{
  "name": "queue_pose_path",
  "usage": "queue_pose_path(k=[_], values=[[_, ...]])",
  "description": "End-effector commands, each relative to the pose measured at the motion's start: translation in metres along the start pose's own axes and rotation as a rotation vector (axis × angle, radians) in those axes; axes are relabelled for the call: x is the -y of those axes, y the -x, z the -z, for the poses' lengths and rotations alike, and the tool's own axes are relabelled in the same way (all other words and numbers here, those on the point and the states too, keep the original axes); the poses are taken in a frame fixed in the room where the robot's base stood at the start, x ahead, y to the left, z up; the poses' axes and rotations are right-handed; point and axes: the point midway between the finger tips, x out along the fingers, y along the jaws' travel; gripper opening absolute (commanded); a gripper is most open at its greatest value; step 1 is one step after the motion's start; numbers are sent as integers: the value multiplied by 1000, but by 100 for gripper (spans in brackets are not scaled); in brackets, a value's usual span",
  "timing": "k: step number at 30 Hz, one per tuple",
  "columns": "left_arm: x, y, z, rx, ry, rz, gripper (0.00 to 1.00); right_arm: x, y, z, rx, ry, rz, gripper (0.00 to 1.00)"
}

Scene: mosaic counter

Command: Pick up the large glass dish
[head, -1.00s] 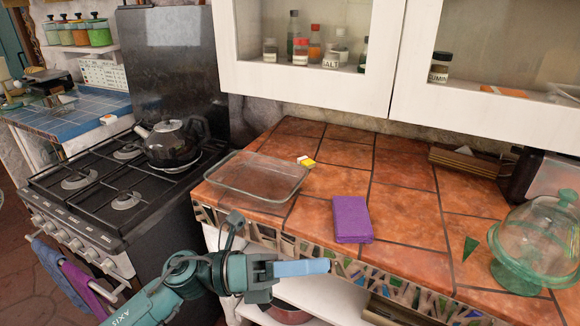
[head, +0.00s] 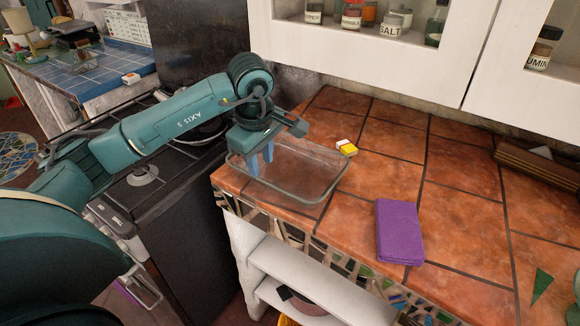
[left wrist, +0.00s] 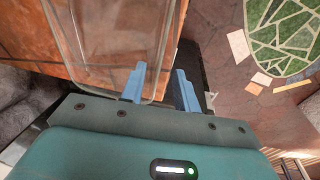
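The large glass dish (head: 305,172) is a clear, rectangular, shallow dish lying flat on the orange tiled counter near its left end. My left gripper (head: 260,162) points down at the dish's left end, with its blue fingers at the rim. In the left wrist view, the dish (left wrist: 110,45) fills the upper left. The fingers of the left gripper (left wrist: 161,84) are apart there, one over the dish side and one beyond its edge, with the glass wall between them. Whether either finger touches the glass cannot be told. My right gripper is not in view.
A purple folded cloth (head: 399,232) and a small yellow-and-white item (head: 346,147) lie on the counter (head: 460,225) near the dish. The black stove (head: 165,205) stands left, below my arm. White cabinets (head: 400,62) hang above the back.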

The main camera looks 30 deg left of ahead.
Motion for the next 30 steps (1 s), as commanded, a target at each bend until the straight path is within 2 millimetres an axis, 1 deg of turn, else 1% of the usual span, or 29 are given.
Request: queue_pose_path(k=[1, 3, 8, 11, 15, 19, 22, 27, 28, 30], values=[[1, -9, -1, 2, -1, 4, 31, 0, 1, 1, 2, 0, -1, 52], [0, -18, -1, 2, 0, 3, 31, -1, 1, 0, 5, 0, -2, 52], [0, -29, -1, 2, 0, 0, 31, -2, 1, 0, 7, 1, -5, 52], [0, -38, -2, 5, -1, 3, 31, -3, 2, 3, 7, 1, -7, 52], [-1, -59, -3, 5, 0, 4, 31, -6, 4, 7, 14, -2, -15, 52], [-2, -76, -3, 5, 0, 1, 31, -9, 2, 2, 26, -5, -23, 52], [-2, -80, -3, 3, -1, -1, 31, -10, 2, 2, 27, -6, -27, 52], [-2, -80, -3, 3, -1, -2, 31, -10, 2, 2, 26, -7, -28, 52], [-2, -80, -3, 3, -1, -2, 30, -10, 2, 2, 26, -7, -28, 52], [-2, -80, -3, 4, -1, -2, 25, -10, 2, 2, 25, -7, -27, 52]])
